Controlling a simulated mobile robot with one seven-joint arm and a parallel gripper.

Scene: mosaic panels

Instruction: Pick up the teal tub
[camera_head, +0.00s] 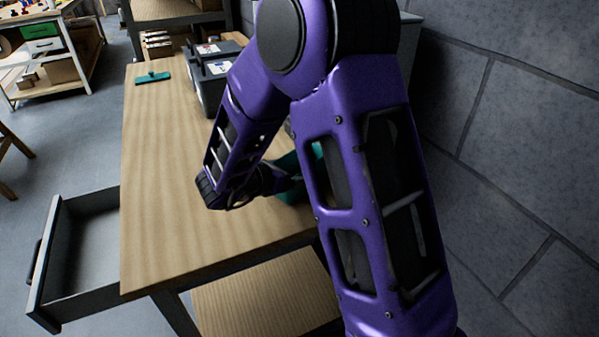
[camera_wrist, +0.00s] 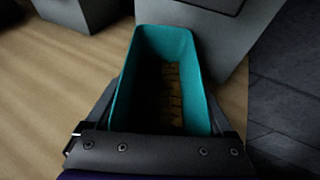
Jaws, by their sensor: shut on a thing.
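The teal tub (camera_wrist: 125,85) is an open-topped, rectangular container, seen large in the wrist view, with several small brownish pieces on its dark inner floor. My gripper (camera_wrist: 158,125) is shut on the tub, with one finger along each side of its near end. In the head view the tub (camera_head: 289,180) shows only in part, because my purple arm covers most of it. It is at the right side of the wooden table, and I cannot tell whether it touches the tabletop.
Dark grey boxes (camera_head: 208,88) stand behind the tub on the table (camera_head: 165,200). A teal tool (camera_head: 152,78) lies at the far left. An open, empty drawer (camera_head: 95,245) juts out at the left. A grey block wall (camera_head: 520,150) is on the right.

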